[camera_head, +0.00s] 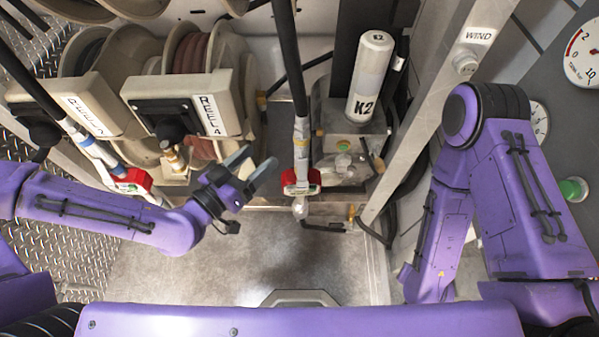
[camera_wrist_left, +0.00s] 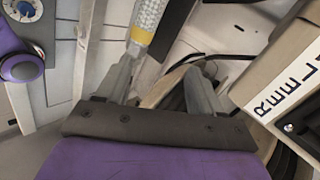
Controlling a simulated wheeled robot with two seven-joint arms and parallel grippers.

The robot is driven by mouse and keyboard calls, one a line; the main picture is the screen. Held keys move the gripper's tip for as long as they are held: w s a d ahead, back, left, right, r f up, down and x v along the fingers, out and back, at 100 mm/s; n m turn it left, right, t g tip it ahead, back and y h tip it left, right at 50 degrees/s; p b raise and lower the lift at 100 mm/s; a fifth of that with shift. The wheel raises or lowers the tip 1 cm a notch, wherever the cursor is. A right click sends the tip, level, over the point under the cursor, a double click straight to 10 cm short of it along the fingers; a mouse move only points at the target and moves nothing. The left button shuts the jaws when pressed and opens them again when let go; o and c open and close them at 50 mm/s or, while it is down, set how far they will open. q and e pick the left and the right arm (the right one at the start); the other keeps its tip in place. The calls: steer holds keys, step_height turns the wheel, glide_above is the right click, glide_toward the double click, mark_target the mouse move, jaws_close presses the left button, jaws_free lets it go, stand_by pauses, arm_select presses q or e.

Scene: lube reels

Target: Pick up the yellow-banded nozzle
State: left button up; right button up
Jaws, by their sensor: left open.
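The yellow-banded nozzle (camera_head: 301,155) hangs upright at the end of a dark hose in the head view, with a pale shaft and a red part at its lower end. In the left wrist view its grey braided sleeve and yellow band (camera_wrist_left: 140,37) show at the top, beyond the left-hand finger, which hides what lies below. My left gripper (camera_head: 256,164) is open and empty, just left of the nozzle, fingers pointing toward it. Its two spread fingers also show in the left wrist view (camera_wrist_left: 161,66). My right arm is at the right; its gripper is not in view.
A second nozzle (camera_head: 100,155) with a blue band and red part hangs at the left. The REEL 4 housing (camera_head: 205,105) stands behind my left gripper. A K2 canister (camera_head: 371,75) and a slanted WIND post (camera_head: 440,100) stand right of the nozzle. The metal floor in front is clear.

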mark_target(297, 137)
arm_select(q)
steer(key=w+d+m, duration=0.1)
steer(key=w+d+r+m, duration=0.1)
steer(key=d, duration=0.1)
steer(key=w+d+m+h, duration=0.1)
steer(key=d, duration=0.1)
steer(key=shift+r+m, duration=0.15)
steer(key=shift+m, duration=0.15)
steer(key=w+d, duration=0.1)
steer(key=w+d+p, duration=0.1)
steer(key=d, duration=0.1)
steer(key=shift+d, duration=0.2)
steer(key=shift+w+d+f, duration=0.25)
steer(key=shift+w+d, duration=0.05)
steer(key=shift+w, duration=0.1)
steer(key=shift+a, duration=0.1)
jaws_close()
arm_select(e)
steer(key=shift+s+d+r, duration=0.15)
steer(key=shift+s+r, duration=0.25)
steer(key=shift+r, duration=0.4)
